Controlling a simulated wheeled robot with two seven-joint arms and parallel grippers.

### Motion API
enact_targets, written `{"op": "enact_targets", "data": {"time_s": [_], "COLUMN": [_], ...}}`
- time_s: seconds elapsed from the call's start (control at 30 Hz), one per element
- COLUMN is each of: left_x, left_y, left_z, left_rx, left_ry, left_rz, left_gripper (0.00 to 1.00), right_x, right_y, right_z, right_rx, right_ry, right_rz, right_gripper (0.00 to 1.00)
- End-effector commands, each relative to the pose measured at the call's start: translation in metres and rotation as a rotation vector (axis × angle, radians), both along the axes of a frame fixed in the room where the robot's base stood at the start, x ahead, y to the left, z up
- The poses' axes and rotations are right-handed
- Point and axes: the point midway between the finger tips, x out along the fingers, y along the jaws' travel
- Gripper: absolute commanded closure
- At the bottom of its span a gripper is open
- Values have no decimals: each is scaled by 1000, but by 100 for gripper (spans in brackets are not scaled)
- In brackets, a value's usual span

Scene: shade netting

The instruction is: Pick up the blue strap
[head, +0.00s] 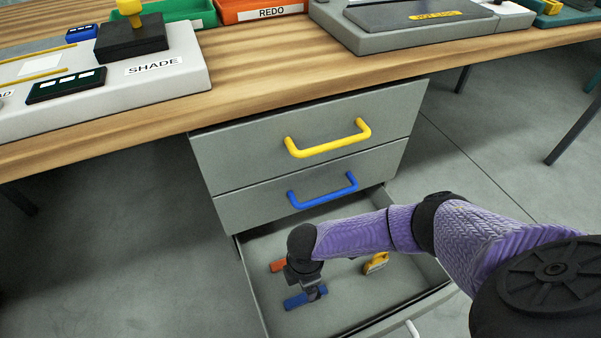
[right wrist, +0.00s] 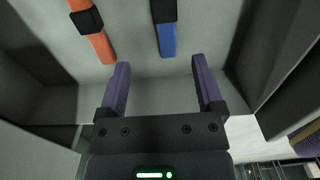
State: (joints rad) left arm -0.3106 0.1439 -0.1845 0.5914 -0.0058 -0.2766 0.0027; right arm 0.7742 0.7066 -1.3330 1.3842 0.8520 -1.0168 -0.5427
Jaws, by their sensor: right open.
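The blue strap (head: 293,303) lies on the floor of the open bottom drawer (head: 345,306). In the right wrist view the blue strap (right wrist: 168,42) has a dark band across it, and its near end lies ahead of and between my fingertips. My right gripper (head: 309,288) is down in the drawer, just over the strap, and hides part of it. Its two fingers are apart and empty in the right wrist view (right wrist: 160,62). I cannot tell the exact height of the fingertips above the strap. My left gripper is not in view.
An orange strap (head: 277,265) lies left of the blue one, and a yellow item (head: 375,263) lies to the right. Drawer walls surround them. Above are two shut drawers with yellow (head: 328,140) and blue (head: 323,191) handles, under a wooden bench (head: 260,75).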

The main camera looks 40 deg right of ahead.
Motion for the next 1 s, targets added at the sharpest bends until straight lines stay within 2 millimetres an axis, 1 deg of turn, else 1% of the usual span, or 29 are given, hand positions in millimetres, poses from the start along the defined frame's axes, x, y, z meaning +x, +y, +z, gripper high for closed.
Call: {"op": "enact_targets", "data": {"time_s": [0.03,0.1,0.23,0.33,0.4,0.47,0.6,0.63,0.67,0.7,0.77,0.8,0.97,1.0], "left_x": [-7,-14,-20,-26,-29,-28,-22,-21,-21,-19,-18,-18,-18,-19], "left_y": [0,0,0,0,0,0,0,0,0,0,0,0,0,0], "left_z": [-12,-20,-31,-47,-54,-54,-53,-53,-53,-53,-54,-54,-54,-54], "left_rx": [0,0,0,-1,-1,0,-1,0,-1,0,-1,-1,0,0], "left_ry": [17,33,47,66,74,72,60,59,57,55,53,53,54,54], "left_rz": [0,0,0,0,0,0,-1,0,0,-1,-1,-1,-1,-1], "left_gripper": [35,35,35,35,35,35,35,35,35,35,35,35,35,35], "right_x": [-2,-2,-5,-11,-10,-9,-8,-8,-8,-8,-8,-8,-8,-8], "right_y": [0,0,-2,-5,-5,-5,-5,-5,-5,-5,-5,-5,-5,-4], "right_z": [-19,-32,-50,-73,-84,-85,-80,-80,-79,-79,-79,-79,-80,-80], "right_rx": [-1,0,-1,-1,0,0,1,1,1,1,1,1,1,0], "right_ry": [8,6,5,9,7,3,-1,-1,-1,-1,-1,-1,0,0], "right_rz": [1,0,0,-1,-1,-2,-2,-2,-2,-2,-2,-2,-2,-2], "right_gripper": [15,15,15,15,15,15,15,19,25,34,46,55,89,97]}}
